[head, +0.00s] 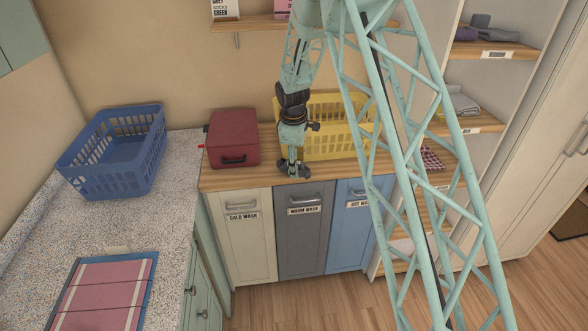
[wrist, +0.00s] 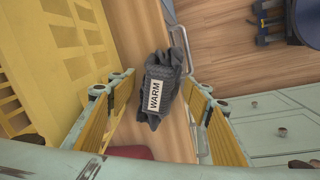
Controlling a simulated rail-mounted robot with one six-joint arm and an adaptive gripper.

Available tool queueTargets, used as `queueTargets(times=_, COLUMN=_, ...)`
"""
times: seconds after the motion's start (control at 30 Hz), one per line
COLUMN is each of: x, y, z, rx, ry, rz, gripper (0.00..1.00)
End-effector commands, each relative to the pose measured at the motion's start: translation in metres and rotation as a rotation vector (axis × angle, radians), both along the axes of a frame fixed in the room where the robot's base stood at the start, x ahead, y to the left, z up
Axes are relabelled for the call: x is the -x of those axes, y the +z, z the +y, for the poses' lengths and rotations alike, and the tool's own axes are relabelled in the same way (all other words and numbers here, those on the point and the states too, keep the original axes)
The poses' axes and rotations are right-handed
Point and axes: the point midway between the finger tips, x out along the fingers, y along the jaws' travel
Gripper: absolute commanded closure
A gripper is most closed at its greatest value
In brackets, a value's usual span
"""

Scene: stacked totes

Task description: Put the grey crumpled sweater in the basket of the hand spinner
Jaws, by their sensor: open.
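The grey crumpled sweater (wrist: 174,75) lies on the wooden counter in the wrist view, with a white label reading WARM on it. My gripper (wrist: 160,78) is open, with one finger on each side of the sweater in the picture. I cannot tell whether the fingers touch it. In the head view my gripper (head: 293,170) points down at the counter's front edge, above the grey warm wash door, and I cannot make out the sweater clearly there. I cannot identify the hand spinner or its basket for certain in either view.
A yellow basket (head: 345,143) stands just behind and right of my gripper, and a red case (head: 233,138) is to its left. A blue basket (head: 113,178) sits on the speckled counter (head: 175,215). A dark round object (wrist: 305,25) shows at the wrist view's corner.

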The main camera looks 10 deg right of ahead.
Motion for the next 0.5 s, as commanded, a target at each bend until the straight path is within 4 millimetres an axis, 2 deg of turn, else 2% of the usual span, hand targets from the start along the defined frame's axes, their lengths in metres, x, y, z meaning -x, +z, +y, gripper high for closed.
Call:
queueTargets(times=0.17, x=-0.0009, y=-0.007, z=-0.0007, rx=0.0, ry=0.0, rz=0.001, gripper=0.54)
queueTargets(times=0.5, x=-0.0009, y=-0.0069, z=-0.0006, rx=0.0, ry=0.0, rz=0.001, gripper=0.54)
